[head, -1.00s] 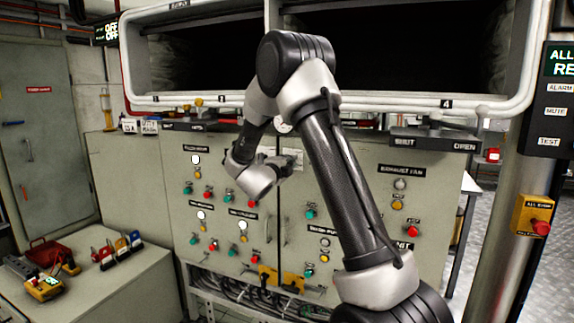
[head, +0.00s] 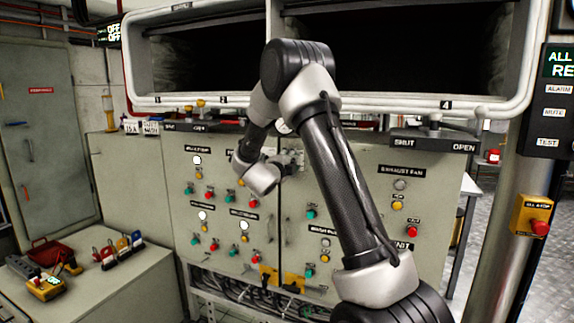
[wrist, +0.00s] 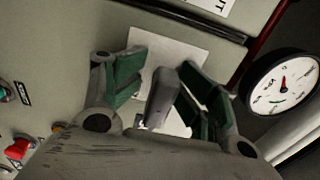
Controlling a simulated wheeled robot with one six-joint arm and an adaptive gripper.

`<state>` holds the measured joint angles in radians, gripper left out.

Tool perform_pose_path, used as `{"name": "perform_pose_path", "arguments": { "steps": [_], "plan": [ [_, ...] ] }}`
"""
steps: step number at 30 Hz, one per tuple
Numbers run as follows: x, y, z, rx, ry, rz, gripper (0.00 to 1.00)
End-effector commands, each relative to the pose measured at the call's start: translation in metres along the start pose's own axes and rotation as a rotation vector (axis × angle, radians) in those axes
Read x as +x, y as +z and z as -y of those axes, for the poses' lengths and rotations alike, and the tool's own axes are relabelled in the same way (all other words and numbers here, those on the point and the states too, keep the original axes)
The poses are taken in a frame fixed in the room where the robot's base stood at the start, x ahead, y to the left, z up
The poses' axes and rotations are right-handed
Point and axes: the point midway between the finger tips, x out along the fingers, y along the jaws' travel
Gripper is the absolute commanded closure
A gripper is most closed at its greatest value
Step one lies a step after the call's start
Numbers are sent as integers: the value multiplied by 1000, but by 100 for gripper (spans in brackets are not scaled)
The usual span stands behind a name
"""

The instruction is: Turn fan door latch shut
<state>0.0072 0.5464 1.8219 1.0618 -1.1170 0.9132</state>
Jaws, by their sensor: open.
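In the wrist view a grey lever-like piece (wrist: 161,97), which looks like the latch, stands in front of a white plate (wrist: 185,52) on the cabinet face. My gripper (wrist: 162,82) is open, with one green-padded finger on either side of this piece. I cannot tell whether either finger touches it. In the head view my gripper (head: 291,162) is at the upper middle of the grey cabinet (head: 345,170); it and my wrist hide the piece there.
A round gauge (wrist: 282,88) is close to the right finger in the wrist view. Buttons and lamps cover the cabinet front. A black SHUT/OPEN plate (head: 434,143) with a lever is at the upper right, and a yellow stop box (head: 531,215) stands at far right.

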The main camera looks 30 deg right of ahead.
Motion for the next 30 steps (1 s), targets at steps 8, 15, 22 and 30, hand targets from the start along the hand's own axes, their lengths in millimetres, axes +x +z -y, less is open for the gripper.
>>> {"name": "perform_pose_path", "arguments": {
  "steps": [8,15,22,30],
  "plan": [
    [6,0,6,3,-12,2,44],
    [-3,0,5,2,-10,2,59],
    [-19,1,4,2,-9,3,69],
    [-31,0,4,2,-8,1,69]
  ]
}}
